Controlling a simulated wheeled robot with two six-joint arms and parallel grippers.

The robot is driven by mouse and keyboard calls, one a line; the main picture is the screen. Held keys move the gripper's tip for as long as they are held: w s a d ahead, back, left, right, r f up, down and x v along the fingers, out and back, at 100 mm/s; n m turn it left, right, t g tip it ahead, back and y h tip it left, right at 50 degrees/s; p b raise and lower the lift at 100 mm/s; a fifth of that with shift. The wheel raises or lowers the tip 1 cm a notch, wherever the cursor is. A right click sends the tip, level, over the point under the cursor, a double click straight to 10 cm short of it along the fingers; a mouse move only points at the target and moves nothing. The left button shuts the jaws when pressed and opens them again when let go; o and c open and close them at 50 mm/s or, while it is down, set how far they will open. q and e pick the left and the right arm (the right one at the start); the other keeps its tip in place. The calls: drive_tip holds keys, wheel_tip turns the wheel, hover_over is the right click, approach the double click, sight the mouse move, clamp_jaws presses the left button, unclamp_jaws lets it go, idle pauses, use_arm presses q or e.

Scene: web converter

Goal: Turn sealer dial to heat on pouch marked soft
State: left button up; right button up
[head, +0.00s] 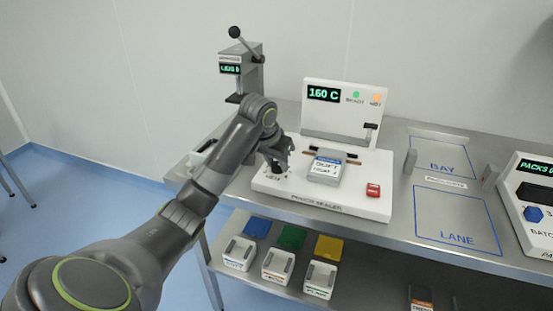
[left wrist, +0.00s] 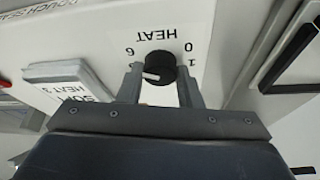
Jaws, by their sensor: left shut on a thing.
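The pouch sealer (head: 340,204) is a white machine on the bench with a 160 C display (head: 324,94). My left gripper (head: 276,163) reaches down to its heat dial at the front left. In the left wrist view the black dial (left wrist: 157,64) sits between my two fingers, which are shut on it. Its white pointer points to the picture's left, below the 6; the figures 0, 1 and 6 and the word HEAT show, others are hidden. A pouch (head: 326,168) marked SOFT lies on the sealer; its label also shows HEAT 3 in the left wrist view (left wrist: 75,88). My right gripper is out of view.
A red button (head: 373,190) is at the sealer's right front. A lever device (head: 241,68) stands behind my left arm. Marked BAY (head: 440,155) and LANE (head: 457,218) areas are empty at right. Several small bins (head: 278,266) sit on the lower shelf.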

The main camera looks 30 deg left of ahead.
use_arm(q)
drive_tip(key=n+y+p, duration=0.1)
drive_tip(key=n+p, duration=0.2)
drive_tip(key=p, duration=0.2)
drive_tip(key=n+g+y+p, duration=0.1)
drive_tip(key=n+p, duration=0.2)
drive_tip(key=p, duration=0.3)
drive_tip(key=n+y+p, duration=0.1)
drive_tip(key=n+p, duration=0.2)
drive_tip(key=p, duration=0.2)
drive_tip(key=shift+w+d+r+n+g, duration=0.1)
drive_tip(key=shift+d+r+n+g, duration=0.2)
drive_tip(key=shift+n, duration=0.1)
drive_tip(key=shift+n+g+y+p, duration=0.3)
drive_tip(key=shift+n+y+p, duration=0.1)
drive_tip(key=shift+n+p, duration=0.55)
drive_tip(key=n, duration=0.1)
drive_tip(key=n+p, duration=0.1)
drive_tip(key=shift+w+f+n+g+y, duration=0.15)
drive_tip(key=shift+n+g+y, duration=0.15)
drive_tip(key=shift+n+g, duration=0.1)
drive_tip(key=shift+w+f+n+g+p, duration=0.1)
drive_tip(key=shift+n+g+p, duration=0.35)
drive_tip(key=shift+n, duration=0.8)
drive_tip(key=n+g, duration=0.1)
drive_tip(key=n, duration=0.1)
drive_tip(key=shift+n, duration=0.3)
drive_tip(key=shift+w+n+g+b, duration=0.15)
drive_tip(key=shift+n+g+b, duration=0.65)
drive_tip(key=shift+n, duration=1.2)
